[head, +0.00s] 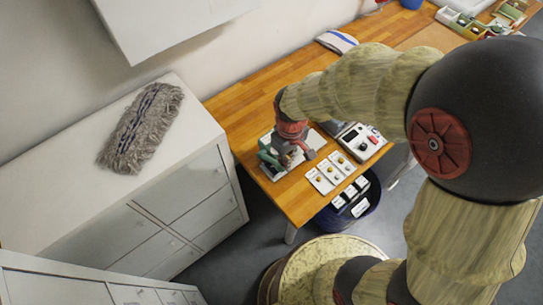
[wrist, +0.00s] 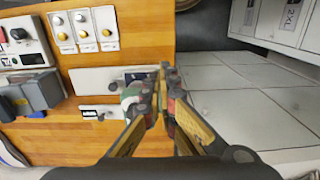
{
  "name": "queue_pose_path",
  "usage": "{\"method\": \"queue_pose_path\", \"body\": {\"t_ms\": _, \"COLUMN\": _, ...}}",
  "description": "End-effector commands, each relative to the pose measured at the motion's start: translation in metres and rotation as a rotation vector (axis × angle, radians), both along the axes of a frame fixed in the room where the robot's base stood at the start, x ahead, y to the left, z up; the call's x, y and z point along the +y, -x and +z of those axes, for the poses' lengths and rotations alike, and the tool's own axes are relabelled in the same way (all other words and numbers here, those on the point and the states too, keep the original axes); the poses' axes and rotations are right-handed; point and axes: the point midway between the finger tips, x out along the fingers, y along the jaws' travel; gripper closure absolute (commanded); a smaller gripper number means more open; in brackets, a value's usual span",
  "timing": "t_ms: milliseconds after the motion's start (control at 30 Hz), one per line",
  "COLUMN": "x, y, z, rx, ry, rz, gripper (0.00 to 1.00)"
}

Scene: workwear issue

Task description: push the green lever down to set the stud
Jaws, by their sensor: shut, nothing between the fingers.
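The green lever (head: 267,157) shows at the left of my gripper in the head view, by a small setting press near the table's left corner. In the wrist view a green piece, likely the lever (wrist: 131,93), is just left of my fingers and partly hidden by them. My gripper (head: 285,160) is low over the press; its fingertips meet in the wrist view (wrist: 165,72) with nothing between them. I cannot tell whether the fingers touch the lever. The stud is not distinguishable.
Cards with round buttons (head: 327,174) lie right of the press on the wooden table (head: 250,106). A device with a dark display (head: 357,139) stands behind them. A grey cabinet with a mop head (head: 143,127) on top stands left. A dark bin (head: 350,205) is below the table edge.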

Motion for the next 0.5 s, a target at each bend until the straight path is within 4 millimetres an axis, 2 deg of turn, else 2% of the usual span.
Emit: {"method": "queue_pose_path", "body": {"t_ms": 500, "x": 0.000, "y": 0.000, "z": 0.035, "rx": -0.001, "ry": -0.001, "rz": 0.000, "gripper": 1.00}}
